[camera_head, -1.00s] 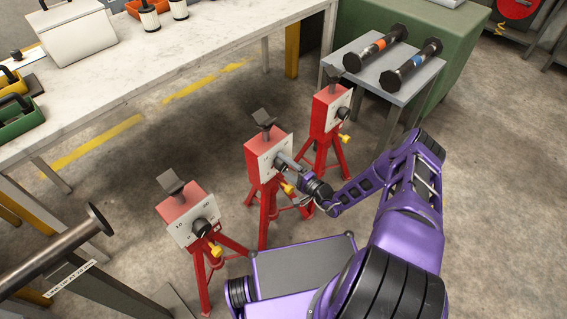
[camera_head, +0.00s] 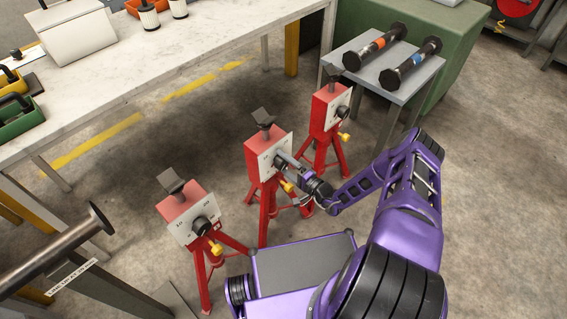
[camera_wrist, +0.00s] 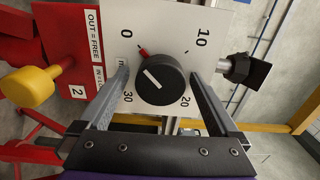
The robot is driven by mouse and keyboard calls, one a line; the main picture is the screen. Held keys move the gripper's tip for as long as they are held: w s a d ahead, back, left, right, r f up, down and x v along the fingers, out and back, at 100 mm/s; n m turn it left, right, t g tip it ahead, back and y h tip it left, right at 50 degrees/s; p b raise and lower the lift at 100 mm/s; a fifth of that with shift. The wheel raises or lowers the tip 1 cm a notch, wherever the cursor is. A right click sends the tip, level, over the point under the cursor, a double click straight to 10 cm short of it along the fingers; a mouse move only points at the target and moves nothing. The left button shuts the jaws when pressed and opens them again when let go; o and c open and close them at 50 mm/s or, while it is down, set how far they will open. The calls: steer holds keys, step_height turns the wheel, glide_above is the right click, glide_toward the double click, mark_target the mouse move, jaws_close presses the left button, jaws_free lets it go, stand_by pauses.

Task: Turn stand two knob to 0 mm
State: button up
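Stand two is the middle red stand (camera_head: 262,172), with a "2" plate beside its white dial face (camera_wrist: 171,25) in the wrist view. The dial reads 0, 10, 20 and 30. Its black knob (camera_wrist: 165,88) has a white line and a red mark at its edge. The red mark sits between 0 and 10, nearer 0. My gripper (camera_wrist: 160,76) is open, with one finger on each side of the knob. A gap shows at the left finger; the right finger is very close, and I cannot tell whether it touches. In the head view, my gripper (camera_head: 287,162) is at the stand's face.
Similar red stands are at front left (camera_head: 186,208) and back right (camera_head: 325,110). A yellow knob (camera_wrist: 32,86) sticks out beside the dial. A grey side table (camera_head: 384,88) holds dumbbells. A long workbench (camera_head: 190,50) stands behind; open floor lies at right.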

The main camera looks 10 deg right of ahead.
steer(key=v, duration=1.7)
steer(key=shift+s+p, duration=0.2)
steer(key=shift+p, duration=0.25)
steer(key=shift+d, duration=0.1)
